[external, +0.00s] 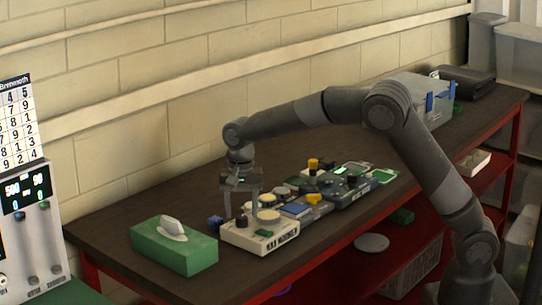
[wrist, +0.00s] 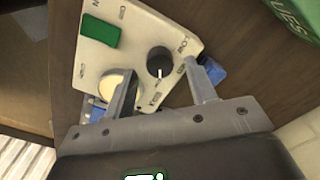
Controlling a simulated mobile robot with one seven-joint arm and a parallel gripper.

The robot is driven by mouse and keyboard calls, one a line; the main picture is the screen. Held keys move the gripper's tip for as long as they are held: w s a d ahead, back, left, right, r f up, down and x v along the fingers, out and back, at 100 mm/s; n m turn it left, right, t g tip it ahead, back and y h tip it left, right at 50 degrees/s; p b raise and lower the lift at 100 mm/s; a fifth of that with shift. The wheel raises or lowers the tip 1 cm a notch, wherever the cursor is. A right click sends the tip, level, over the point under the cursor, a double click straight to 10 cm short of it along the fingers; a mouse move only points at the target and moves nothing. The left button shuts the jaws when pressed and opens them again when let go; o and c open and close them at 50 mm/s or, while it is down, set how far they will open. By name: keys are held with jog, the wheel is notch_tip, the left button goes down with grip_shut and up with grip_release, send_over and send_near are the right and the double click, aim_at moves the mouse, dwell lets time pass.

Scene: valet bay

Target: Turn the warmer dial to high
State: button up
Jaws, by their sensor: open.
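The warmer is a white box in the external view (external: 262,236), near the front edge of the bench, with dark lettering on its front. The wrist view shows its pale top panel (wrist: 112,55) with a green switch (wrist: 99,33) and a round cream pad (wrist: 119,84). The black round dial (wrist: 158,62) has a white pointer mark toward the bottom of the picture. In the external view my gripper (external: 241,208) is low over the warmer.
A green tissue box (external: 174,245) stands left of the warmer. Several small devices and a blue-topped item (external: 296,209) crowd its right side. A small blue object (external: 215,222) lies behind it. A grey case (external: 418,95) stands at the far end. The block wall runs behind the bench.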

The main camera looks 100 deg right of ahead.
aim_at(242, 217)
notch_tip(242, 217, up, 9)
dwell(0.3)
jog(key=shift+f, duration=0.1)
jog(key=shift+f+m, duration=0.1)
jog(key=shift+m, duration=0.4)
notch_tip(242, 217, down, 11)
jog(key=shift+r, duration=0.15)
dwell(0.4)
